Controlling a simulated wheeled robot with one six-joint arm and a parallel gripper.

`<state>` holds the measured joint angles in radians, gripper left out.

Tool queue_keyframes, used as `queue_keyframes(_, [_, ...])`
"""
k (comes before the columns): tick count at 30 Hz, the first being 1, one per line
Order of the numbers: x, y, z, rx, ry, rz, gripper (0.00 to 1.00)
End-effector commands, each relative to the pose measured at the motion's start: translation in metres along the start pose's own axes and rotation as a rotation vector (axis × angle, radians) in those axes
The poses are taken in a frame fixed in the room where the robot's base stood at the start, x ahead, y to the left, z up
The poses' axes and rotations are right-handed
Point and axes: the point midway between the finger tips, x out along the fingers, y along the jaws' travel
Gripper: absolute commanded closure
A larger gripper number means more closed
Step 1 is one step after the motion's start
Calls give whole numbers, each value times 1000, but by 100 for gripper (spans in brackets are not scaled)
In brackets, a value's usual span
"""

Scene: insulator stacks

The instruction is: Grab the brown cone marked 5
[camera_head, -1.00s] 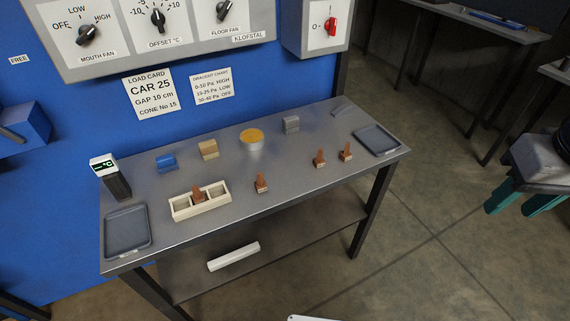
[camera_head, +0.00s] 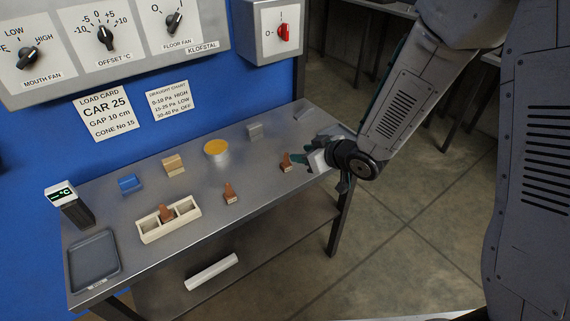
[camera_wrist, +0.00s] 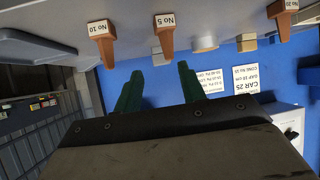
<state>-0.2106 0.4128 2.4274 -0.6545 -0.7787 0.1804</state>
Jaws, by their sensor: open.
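The brown cone marked No 5 (camera_wrist: 166,38) stands upside down in the wrist view, almost straight ahead of my gripper (camera_wrist: 159,67). Its two green fingers are apart with nothing between them, and the cone looks to be beyond their tips. In the head view this cone (camera_head: 286,162) stands on the metal table, just left of my gripper (camera_head: 317,166). A cone marked No 10 (camera_wrist: 103,42) is close to its left in the wrist view; my gripper hides it in the head view. A cone marked No 20 (camera_wrist: 284,18) is farther right; it also shows in the head view (camera_head: 231,194).
A cream holder (camera_head: 150,236) with another brown cone (camera_head: 166,213) stands on the table (camera_head: 200,178). Behind are a blue block (camera_head: 130,183), a tan block (camera_head: 174,165), a yellow-topped tin (camera_head: 216,151) and a grey block (camera_head: 255,131). A grey tray (camera_head: 95,262) lies front left.

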Motion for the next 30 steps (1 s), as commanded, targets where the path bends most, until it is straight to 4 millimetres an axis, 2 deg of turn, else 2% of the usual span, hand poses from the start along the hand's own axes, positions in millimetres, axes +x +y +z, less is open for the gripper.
queue_keyframes(6, [19,-15,4,3,41,-54,60])
queue_keyframes(21, [83,-17,1,2,40,-52,60])
queue_keyframes(30, [88,-16,0,3,41,-50,60])
